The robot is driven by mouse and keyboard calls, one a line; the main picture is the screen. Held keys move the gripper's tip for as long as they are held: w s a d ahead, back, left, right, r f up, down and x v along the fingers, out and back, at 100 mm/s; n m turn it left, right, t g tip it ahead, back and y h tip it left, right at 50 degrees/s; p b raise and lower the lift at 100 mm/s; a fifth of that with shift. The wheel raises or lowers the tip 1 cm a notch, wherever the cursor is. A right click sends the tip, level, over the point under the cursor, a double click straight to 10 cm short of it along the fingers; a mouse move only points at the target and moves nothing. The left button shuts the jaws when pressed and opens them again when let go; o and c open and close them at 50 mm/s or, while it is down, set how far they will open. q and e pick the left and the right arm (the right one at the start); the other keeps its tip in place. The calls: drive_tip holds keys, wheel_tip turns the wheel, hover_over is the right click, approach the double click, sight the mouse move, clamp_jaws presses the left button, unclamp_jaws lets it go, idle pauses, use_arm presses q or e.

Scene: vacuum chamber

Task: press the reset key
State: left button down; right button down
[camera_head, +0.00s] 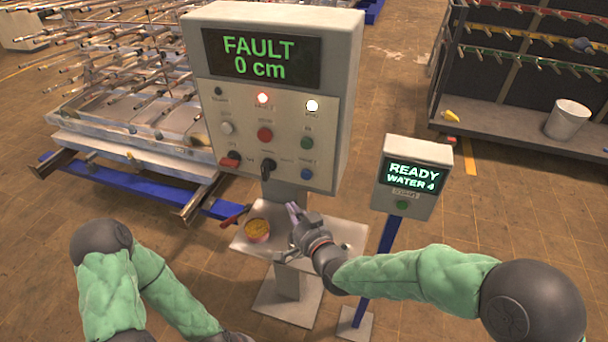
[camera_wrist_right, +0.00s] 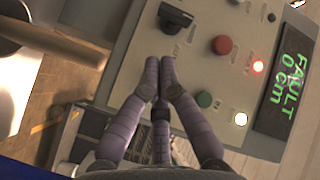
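The grey control cabinet (camera_head: 348,80) stands upright with "FAULT 0 cm" on its display (camera_head: 262,58). Its face carries a blue button (camera_head: 306,174), a green button (camera_head: 307,143), a red button (camera_head: 264,134) and a black knob (camera_head: 268,166). The small labels are too blurred to read, so I cannot tell which one is the reset key. My right gripper (camera_head: 293,211) is empty, below and in front of the panel. In the right wrist view its fingertips (camera_wrist_right: 161,64) are together and cover the area beside the green button (camera_wrist_right: 205,98); the blue button is hidden there. My left gripper is out of view.
A "READY WATER 4" post (camera_head: 413,175) stands at the right. A rack of rods (camera_head: 130,70) stands at the left.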

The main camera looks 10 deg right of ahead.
sight(306, 175)
drive_tip(key=w+d+b, duration=0.2)
drive_tip(key=w+d, duration=0.1)
drive_tip(key=w, duration=0.5)
drive_tip(key=shift+d, duration=0.35)
drive_tip(key=shift+w+b, duration=0.1)
drive_tip(key=shift+b, duration=0.2)
idle(1.1)
drive_tip(key=shift+w+d, duration=0.2)
drive_tip(key=shift+w, duration=0.1)
